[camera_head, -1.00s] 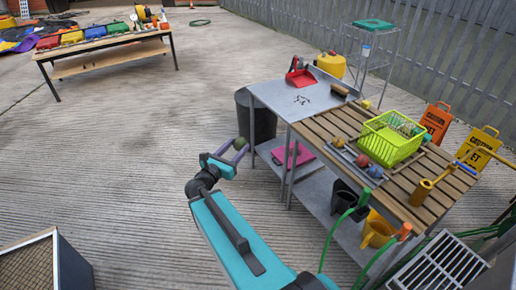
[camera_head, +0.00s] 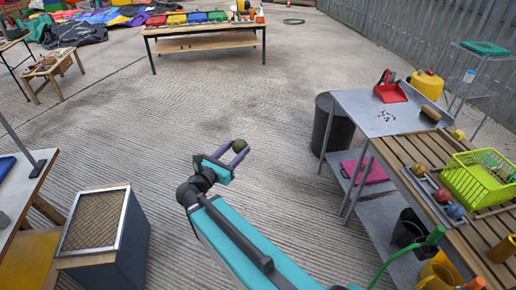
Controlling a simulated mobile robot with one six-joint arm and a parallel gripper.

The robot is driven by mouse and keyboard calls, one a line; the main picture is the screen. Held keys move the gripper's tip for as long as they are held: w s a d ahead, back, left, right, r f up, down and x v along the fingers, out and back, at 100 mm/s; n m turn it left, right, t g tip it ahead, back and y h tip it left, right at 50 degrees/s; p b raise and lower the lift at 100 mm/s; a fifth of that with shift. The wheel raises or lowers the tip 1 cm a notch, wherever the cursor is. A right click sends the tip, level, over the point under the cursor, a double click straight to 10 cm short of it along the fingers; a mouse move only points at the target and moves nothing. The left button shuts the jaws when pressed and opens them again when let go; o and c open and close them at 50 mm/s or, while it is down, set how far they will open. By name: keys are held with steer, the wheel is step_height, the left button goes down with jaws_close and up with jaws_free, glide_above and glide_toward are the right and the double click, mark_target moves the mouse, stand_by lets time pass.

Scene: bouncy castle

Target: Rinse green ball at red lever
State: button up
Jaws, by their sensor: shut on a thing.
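My gripper (camera_head: 232,155) is shut on a dark green ball (camera_head: 240,145), held between its purple fingers above the open concrete floor. The gripper is left of the slatted wash table (camera_head: 408,155) and apart from it. A green hose-like fitting (camera_head: 436,234) rises at the lower right. No red lever can be made out in this view.
On the wash table's right side stand a lime basket (camera_head: 470,185) and a tray with several balls. A black bin (camera_head: 333,125) stands by its metal end. A blue box with a mesh top (camera_head: 95,220) is at left. The middle floor is clear.

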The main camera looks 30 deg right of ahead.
steer(key=a+n+t+y, duration=0.1)
steer(key=a, duration=0.8)
steer(key=shift+a+r, duration=0.35)
steer(key=shift+r, duration=0.1)
steer(key=shift+d, duration=0.15)
